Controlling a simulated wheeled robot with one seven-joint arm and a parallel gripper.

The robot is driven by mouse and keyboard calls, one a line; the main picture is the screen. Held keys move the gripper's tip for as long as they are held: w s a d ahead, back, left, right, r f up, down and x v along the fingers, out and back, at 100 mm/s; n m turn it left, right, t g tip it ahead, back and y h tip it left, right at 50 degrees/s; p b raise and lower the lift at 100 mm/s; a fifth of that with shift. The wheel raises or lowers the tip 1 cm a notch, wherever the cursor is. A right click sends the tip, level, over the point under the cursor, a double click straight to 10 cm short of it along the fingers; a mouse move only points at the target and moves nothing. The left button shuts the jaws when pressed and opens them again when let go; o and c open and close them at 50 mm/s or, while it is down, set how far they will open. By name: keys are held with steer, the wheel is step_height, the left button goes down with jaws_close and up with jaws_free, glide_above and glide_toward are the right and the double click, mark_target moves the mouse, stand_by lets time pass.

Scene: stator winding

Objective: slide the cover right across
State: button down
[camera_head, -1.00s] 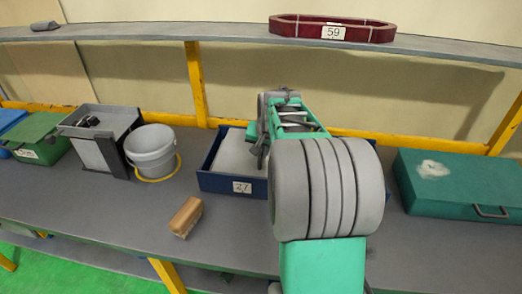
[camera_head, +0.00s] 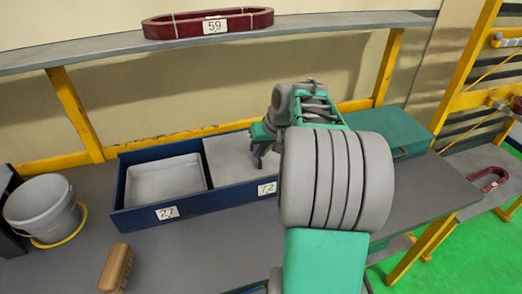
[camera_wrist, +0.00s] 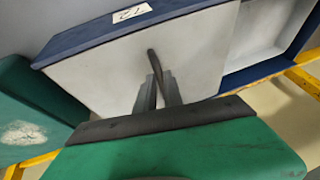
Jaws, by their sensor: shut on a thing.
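The long blue box (camera_head: 188,205) stands on the bench with labels 27 and 72 on its front. Its left compartment (camera_head: 165,180) is uncovered and shows a pale grey inside. The flat grey cover (camera_head: 226,155) lies over the right part, above label 72; it also fills the middle of the wrist view (camera_wrist: 205,50). My gripper (camera_head: 264,158) is over the cover, partly hidden by my arm. In the wrist view my gripper (camera_wrist: 157,85) is shut on the cover's thin dark handle (camera_wrist: 153,60).
A green case (camera_head: 395,130) stands right of the box. A grey bucket (camera_head: 40,205) stands to the left and a brown brush (camera_head: 116,268) lies in front. A dark red ring marked 59 (camera_head: 165,30) sits on the shelf above. Yellow posts rise behind the bench.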

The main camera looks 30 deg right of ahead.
steer(key=shift+d+r, duration=0.1)
steer(key=shift+d, duration=0.1)
steer(key=c, duration=1.5)
jaws_free()
steer(key=v, duration=0.7)
steer(key=shift+s+r, duration=0.2)
steer(key=shift+r, duration=0.15)
